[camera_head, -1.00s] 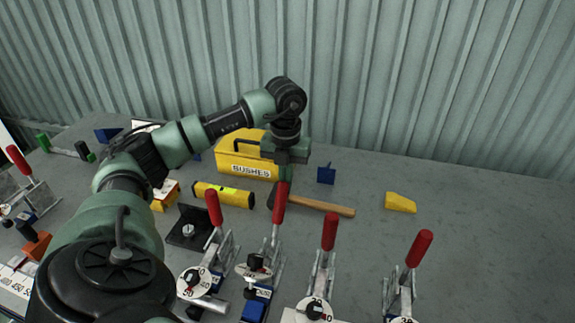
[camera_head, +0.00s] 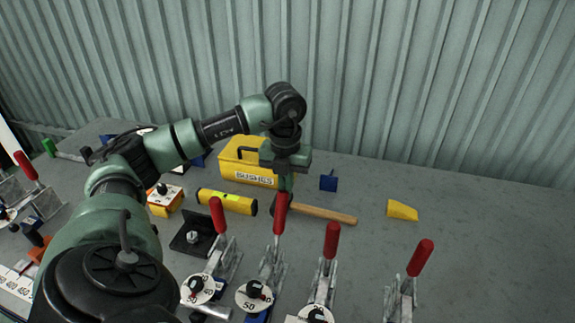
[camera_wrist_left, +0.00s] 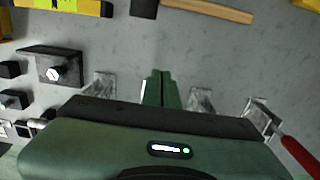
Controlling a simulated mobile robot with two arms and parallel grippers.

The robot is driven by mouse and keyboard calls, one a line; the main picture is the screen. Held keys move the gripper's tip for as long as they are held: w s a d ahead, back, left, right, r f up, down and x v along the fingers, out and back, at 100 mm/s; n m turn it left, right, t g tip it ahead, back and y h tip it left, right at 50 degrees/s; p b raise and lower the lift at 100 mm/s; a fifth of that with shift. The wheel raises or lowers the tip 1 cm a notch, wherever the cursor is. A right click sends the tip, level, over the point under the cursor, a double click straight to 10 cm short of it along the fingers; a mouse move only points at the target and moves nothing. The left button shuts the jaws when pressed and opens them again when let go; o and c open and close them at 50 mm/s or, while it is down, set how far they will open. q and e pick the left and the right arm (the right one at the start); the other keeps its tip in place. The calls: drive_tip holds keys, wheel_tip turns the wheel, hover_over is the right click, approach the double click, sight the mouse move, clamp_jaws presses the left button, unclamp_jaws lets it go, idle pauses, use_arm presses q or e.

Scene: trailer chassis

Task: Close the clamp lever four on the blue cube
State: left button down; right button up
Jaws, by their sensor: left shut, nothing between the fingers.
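A clamp with a red lever handle (camera_head: 280,214) stands upright below my left gripper (camera_head: 286,184). A bit of the blue cube (camera_head: 257,317) shows under this clamp at the bottom picture edge, mostly cut off. My left gripper's fingers are shut and empty, pointing down just behind or at the top of the red handle; I cannot tell whether they touch it. In the left wrist view the shut green fingers (camera_wrist_left: 159,88) show, with metal clamp parts to both sides. The clamps' numbers are not readable as lever numbers. My right gripper is not in view.
Other red-handled clamps stand close by, on the left (camera_head: 218,215) and right (camera_head: 331,240), and further right (camera_head: 419,258). A hammer (camera_head: 318,213), a yellow level (camera_head: 227,201), a yellow toolbox (camera_head: 245,178) and a yellow wedge (camera_head: 402,210) lie behind. The right table area is clear.

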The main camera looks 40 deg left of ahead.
sight(281, 201)
use_arm(q)
drive_tip(key=shift+s+d+f, duration=0.4)
drive_tip(key=shift+s, duration=0.15)
drive_tip(key=shift+a+r, duration=0.1)
drive_tip(key=shift+r, duration=0.1)
drive_tip(key=shift+s+d+r, duration=0.35)
drive_tip(key=shift+s, duration=0.3)
drive_tip(key=shift+s+d+r, duration=0.25)
drive_tip(key=shift+s+d, duration=0.15)
drive_tip(key=shift+s, duration=0.3)
drive_tip(key=shift+s+d+r, duration=0.1)
drive_tip(key=shift+s+d, duration=0.2)
drive_tip(key=shift+s, duration=0.2)
drive_tip(key=shift+s+d+r, duration=0.1)
drive_tip(key=shift+s+d, duration=0.15)
drive_tip(key=shift+s, duration=0.25)
wheel_tip(281, 201, up, 8)
drive_tip(key=p, duration=0.6)
